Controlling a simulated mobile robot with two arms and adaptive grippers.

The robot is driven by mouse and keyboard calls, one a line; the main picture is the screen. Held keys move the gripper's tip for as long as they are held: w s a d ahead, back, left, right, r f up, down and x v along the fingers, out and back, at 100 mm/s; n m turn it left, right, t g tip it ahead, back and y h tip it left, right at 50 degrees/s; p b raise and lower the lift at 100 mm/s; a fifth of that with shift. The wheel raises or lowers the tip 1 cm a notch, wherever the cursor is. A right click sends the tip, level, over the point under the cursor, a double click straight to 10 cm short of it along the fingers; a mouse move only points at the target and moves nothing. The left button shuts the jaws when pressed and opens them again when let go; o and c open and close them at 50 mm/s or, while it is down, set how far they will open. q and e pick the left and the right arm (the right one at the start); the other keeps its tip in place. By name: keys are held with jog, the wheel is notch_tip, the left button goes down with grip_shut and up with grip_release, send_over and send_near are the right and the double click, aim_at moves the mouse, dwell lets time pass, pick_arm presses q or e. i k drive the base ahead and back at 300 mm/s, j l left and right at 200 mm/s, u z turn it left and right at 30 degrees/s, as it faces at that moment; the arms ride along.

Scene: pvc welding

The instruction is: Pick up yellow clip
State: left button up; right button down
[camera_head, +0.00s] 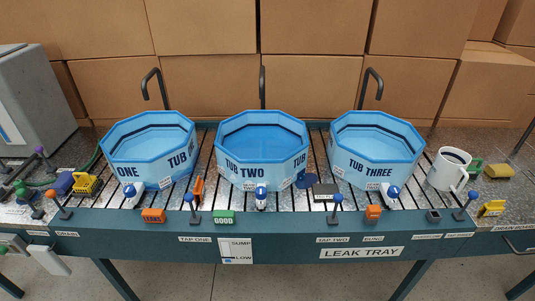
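Two small yellow items could be the yellow clip, and I cannot tell which is. One yellow piece (492,208) lies near the front edge of the bench at the far right. Another yellow piece (86,184) with dark gaps sits at the left, beside a blue block. Neither of my grippers shows in the head view.
Three blue tubs, TUB ONE (150,175), TUB TWO (262,174) and TUB THREE (375,174), stand on the slatted leak tray. A white mug (446,172) and a yellow sponge-like block (499,170) are at right. Small blue-topped levers stand along the front.

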aim_at(495, 207)
jog(key=z, duration=1.65)
